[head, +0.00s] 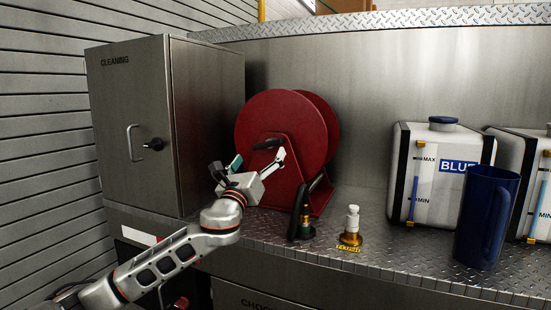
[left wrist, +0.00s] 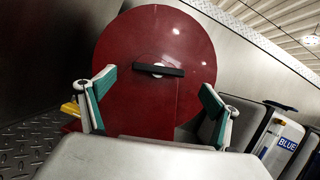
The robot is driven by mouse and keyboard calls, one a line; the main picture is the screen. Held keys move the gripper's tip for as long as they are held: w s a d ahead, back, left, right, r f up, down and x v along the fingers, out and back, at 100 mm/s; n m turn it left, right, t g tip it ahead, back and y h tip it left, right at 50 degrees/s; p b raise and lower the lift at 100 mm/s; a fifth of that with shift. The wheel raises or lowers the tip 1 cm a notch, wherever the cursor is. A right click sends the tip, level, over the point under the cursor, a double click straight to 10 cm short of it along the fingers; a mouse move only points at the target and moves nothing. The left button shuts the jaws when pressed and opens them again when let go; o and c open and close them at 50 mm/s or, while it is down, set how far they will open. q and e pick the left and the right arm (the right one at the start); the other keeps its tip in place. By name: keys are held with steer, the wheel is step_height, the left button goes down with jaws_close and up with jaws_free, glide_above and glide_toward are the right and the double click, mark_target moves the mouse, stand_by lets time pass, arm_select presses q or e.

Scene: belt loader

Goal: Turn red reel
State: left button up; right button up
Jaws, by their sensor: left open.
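The red reel (head: 258,120) stands on the metal shelf, in a red stand, right of the cleaning cabinet. It fills the middle of the left wrist view (left wrist: 140,45). A black bar-shaped handle (head: 268,143) sits at the centre of its face; in the left wrist view the handle (left wrist: 158,70) lies nearly level, between and beyond the fingertips. My left gripper (head: 257,160) is open in front of the reel's lower face, with teal pads spread apart and nothing between them. It appears apart from the handle. My right gripper is in neither view.
A grey cleaning cabinet (head: 140,125) stands close on the left. A black nozzle (head: 305,221) and a brass valve (head: 351,228) stand right of the reel. A blue jug (head: 485,218) and a white BLUE tank (head: 433,180) stand farther right.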

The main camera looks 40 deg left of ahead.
mark_target(266, 146)
arm_select(q)
steer(key=shift+w+a+r+n, duration=0.25)
steer(key=shift+w+n, duration=0.15)
steer(key=shift+w, duration=0.05)
steer(key=b+x, duration=0.1)
steer(key=x, duration=0.4)
steer(key=shift+f, duration=0.2)
steer(key=shift+w+a+r, duration=0.15)
steer(key=shift+w, duration=0.25)
steer(key=shift+w+a+r, duration=0.15)
steer(key=shift+w+r, duration=0.1)
steer(key=shift+w, duration=0.15)
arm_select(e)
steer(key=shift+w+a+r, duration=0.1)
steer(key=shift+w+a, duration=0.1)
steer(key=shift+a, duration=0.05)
